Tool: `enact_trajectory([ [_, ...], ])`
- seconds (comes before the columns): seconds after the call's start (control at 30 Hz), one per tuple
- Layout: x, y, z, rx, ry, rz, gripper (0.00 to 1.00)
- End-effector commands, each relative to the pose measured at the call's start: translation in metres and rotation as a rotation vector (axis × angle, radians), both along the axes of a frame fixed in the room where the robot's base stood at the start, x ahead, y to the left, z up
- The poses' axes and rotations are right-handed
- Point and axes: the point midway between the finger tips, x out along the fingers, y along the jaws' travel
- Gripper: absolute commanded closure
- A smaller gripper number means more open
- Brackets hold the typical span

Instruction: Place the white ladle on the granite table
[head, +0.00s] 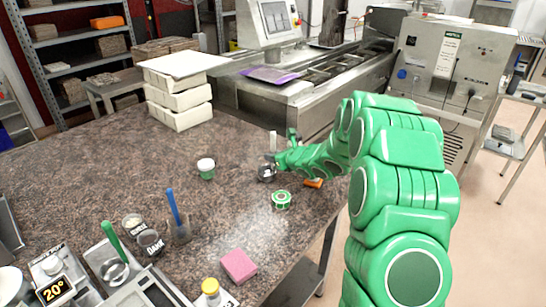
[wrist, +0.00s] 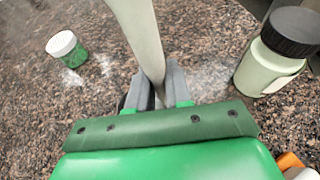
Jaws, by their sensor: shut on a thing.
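The white ladle's pale handle (wrist: 145,40) stands between the fingers of my gripper (wrist: 157,92) in the wrist view, rising up and out of the frame. In the head view a short pale upright piece of the ladle (head: 272,141) shows at my gripper (head: 272,161). My gripper is shut on it, low over the right part of the speckled brown granite table (head: 95,172). The ladle's bowl is not clearly visible, and I cannot tell whether the ladle touches the table.
A white-lidded green jar (head: 206,168) stands left of my gripper; it also shows in the wrist view (wrist: 68,48). A black-lidded jar (wrist: 275,58) stands close at right there. A green tin (head: 281,200) and an orange item (head: 313,183) are nearby. White blocks (head: 178,105) stand behind.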

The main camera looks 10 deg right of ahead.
Motion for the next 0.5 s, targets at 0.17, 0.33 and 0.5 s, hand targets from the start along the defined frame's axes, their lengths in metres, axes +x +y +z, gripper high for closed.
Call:
enact_trajectory([
  [0.17, 0.0001, 0.0, -0.0022, 0.0, 0.0, 0.0, 0.72],
  [0.33, 0.0, 0.0001, -0.0023, 0.0, 0.0, 0.0, 0.56],
  [0.5, -0.0001, 0.0001, -0.0024, 0.0, 0.0, 0.0, 0.56],
])
